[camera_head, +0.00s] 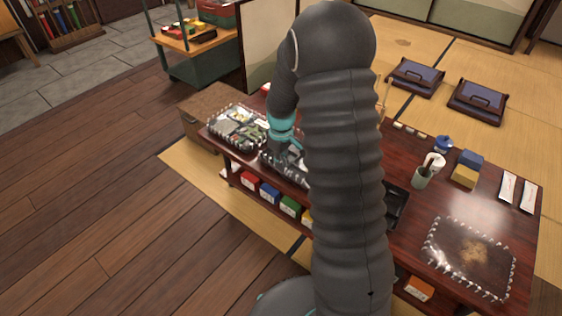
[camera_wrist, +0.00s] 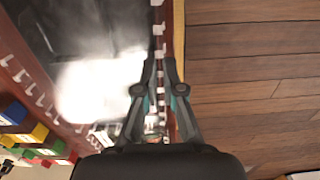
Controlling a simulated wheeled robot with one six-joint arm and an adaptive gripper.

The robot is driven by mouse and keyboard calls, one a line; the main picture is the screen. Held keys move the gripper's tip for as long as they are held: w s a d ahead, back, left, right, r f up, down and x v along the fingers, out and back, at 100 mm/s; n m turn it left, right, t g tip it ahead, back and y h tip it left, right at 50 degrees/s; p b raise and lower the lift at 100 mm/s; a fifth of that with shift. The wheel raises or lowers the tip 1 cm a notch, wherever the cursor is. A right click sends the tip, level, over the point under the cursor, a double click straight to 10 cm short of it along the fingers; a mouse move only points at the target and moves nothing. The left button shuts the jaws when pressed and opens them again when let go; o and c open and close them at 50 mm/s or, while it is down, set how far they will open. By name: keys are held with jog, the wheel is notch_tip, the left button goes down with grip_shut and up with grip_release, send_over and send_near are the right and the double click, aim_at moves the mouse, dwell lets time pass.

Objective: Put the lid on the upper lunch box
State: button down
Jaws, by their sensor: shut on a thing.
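A lunch box with food (camera_head: 238,128) stands at the left end of the dark red table, with a white-dashed edge around it. A second dark box-like shape (camera_head: 292,165) beside it is mostly hidden by my arm. My gripper (camera_head: 279,152) is low over the table there. In the wrist view my gripper (camera_wrist: 162,64) is shut on the edge of a clear, glaring panel with white dashes, which looks like a lid (camera_wrist: 95,85). Whether it touches a box below I cannot tell. Another clear sheet with a white-dashed edge (camera_head: 440,265) lies at the table's right end.
The table (camera_head: 405,262) also bears a cup with utensils (camera_head: 423,176), blue and yellow boxes (camera_head: 466,170) and white packets (camera_head: 508,187). Coloured boxes (camera_head: 270,193) sit on a shelf below. The wooden floor (camera_head: 120,220) at the left is clear.

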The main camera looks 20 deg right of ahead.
jog(key=shift+f+b, duration=0.8)
jog(key=shift+f, duration=0.35)
dwell(1.6)
dwell(0.3)
jog(key=c, duration=0.7)
grip_release()
jog(key=shift+r, duration=0.1)
jog(key=shift+r+p, duration=2.65)
jog(key=shift+r, duration=1.3)
